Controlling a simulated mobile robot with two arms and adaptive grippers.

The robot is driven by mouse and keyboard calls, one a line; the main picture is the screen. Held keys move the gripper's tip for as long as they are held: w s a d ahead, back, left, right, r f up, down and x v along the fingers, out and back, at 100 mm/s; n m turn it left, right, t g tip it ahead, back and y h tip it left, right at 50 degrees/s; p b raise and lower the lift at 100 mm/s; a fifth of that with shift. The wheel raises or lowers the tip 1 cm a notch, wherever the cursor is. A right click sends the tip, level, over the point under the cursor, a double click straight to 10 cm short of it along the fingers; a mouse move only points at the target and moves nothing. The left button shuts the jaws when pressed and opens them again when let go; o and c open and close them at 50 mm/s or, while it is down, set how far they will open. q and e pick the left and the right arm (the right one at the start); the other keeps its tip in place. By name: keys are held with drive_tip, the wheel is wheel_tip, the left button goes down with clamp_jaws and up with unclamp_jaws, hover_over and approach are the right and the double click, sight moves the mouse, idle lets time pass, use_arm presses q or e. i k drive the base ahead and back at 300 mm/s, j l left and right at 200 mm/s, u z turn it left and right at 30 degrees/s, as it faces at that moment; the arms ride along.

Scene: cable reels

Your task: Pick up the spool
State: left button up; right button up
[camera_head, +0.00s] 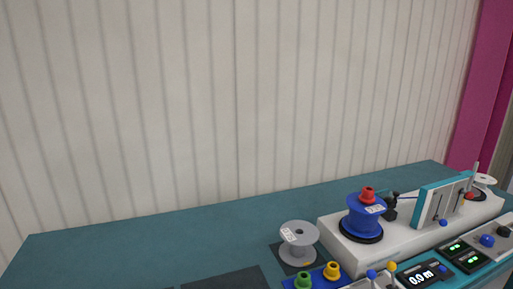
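A grey spool (299,244) with a white label stands upright on a dark square mat on the teal table. A blue spool (364,218) with a red cap on top sits on a black disc on the white machine, right of the grey spool. It also carries a white label. I cannot tell from the view which spool the task means. Neither of my grippers shows in the head view.
The white machine (340,230) bears a teal-framed guide (442,203) and another reel (484,181) at its far right end. Green and yellow knobs, small displays (420,276) and buttons line the front right. A dark mat (228,280) lies at the front. The left of the teal table (130,245) is clear.

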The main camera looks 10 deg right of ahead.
sight(482, 181)
drive_tip(key=z, duration=1.85)
drive_tip(key=i+l+z, duration=0.4)
drive_tip(key=i, duration=0.45)
drive_tip(key=i+z, duration=0.4)
drive_tip(key=i, duration=0.5)
drive_tip(key=i+l+u, duration=0.1)
drive_tip(key=i+u, duration=0.15)
drive_tip(key=i, duration=0.25)
drive_tip(key=i+l+u, duration=0.25)
drive_tip(key=i, duration=0.25)
drive_tip(key=i+l+u, duration=0.25)
drive_tip(key=i, duration=0.25)
drive_tip(key=i+l+u, duration=0.25)
drive_tip(key=u, duration=0.25)
drive_tip(key=i+l+u, duration=0.3)
drive_tip(key=u, duration=0.2)
drive_tip(key=i+l+u, duration=0.2)
drive_tip(key=l+u, duration=0.25)
drive_tip(key=i+l+u, duration=0.1)
drive_tip(key=l+u, duration=0.4)
drive_tip(key=i+j+u, duration=0.2)
drive_tip(key=i+l, duration=0.05)
drive_tip(key=i, duration=0.05)
